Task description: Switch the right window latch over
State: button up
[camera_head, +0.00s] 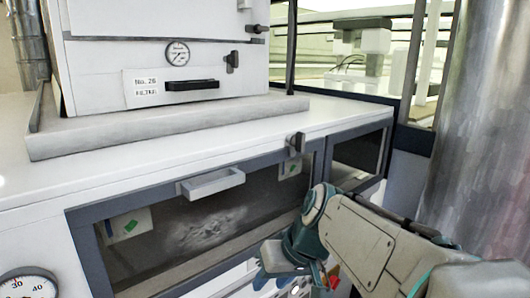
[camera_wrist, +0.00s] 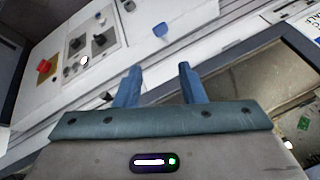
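The dark latch (camera_head: 297,143) sits on the top edge of the window frame (camera_head: 318,165), toward its right end. It looks like the right window latch. I cannot tell its exact position, and I cannot make it out in the wrist view. My gripper (camera_head: 268,268) is low in front of the window, below the latch and well apart from it. In the wrist view, its two blue fingers (camera_wrist: 159,72) are spread with nothing between them. My forearm covers the lower right part of the window front.
A pale handle (camera_head: 212,182) juts from the window's top frame, left of the latch. A metal column (camera_head: 485,130) stands at the right. A filter box (camera_head: 160,70) sits on top. The wrist view shows a panel with a red button (camera_wrist: 45,66) and dark knobs (camera_wrist: 99,39).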

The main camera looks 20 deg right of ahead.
jog(key=w+d+r+t+y+b, duration=0.3)
jog(key=w+d+r+t+b, duration=0.25)
jog(key=w+d+r, duration=0.2)
jog(key=n+t+b, duration=0.4)
jog(key=t+b, duration=0.2)
jog(key=t, duration=0.1)
send_near(303, 141)
jog(key=p+x, duration=0.1)
jog(key=x, duration=0.8)
jog(key=shift+w+p, duration=0.2)
jog(key=shift+p, duration=0.15)
grip_shut()
